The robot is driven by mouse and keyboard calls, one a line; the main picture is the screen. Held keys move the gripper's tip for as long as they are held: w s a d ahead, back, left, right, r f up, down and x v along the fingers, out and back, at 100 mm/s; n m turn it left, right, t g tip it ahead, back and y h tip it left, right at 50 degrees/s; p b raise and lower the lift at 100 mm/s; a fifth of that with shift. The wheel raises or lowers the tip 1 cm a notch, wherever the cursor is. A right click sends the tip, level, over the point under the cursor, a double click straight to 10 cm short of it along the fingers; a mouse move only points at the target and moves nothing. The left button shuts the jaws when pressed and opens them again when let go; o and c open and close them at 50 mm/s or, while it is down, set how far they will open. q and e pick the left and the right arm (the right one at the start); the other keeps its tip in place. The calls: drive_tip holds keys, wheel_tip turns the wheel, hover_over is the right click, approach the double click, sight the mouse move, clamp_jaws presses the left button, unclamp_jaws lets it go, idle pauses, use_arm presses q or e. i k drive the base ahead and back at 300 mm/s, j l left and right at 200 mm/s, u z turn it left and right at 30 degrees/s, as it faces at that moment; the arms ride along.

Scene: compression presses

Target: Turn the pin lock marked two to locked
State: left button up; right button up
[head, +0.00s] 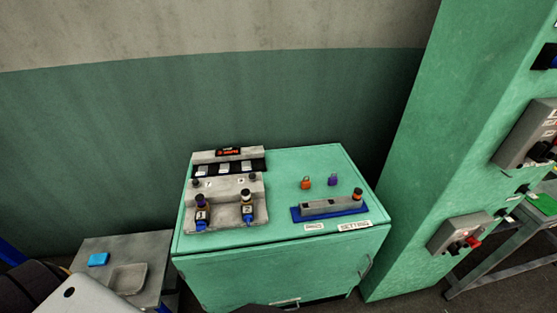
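The pin lock marked two (247,211) stands at the front right of a grey metal fixture (225,214) on the green cabinet's top. It has a dark blue tag with a 2 and a dark knob above a pale collar. The pin lock marked one (201,216) stands to its left, with a similar blue tag. Whether either lock is turned to locked is too small to tell. Neither gripper shows in the head view; only dark and grey parts of mine show at the lower left.
Right of the fixture on the cabinet (280,262) are an orange padlock-like piece (306,182), a purple one (332,180) and a grey bar on a blue base (300,214). A side table (150,243) holds a blue block (98,260) and tray. A green column (420,150) rises right.

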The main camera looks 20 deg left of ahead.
sight(248, 218)
drive_tip(key=u, duration=1.35)
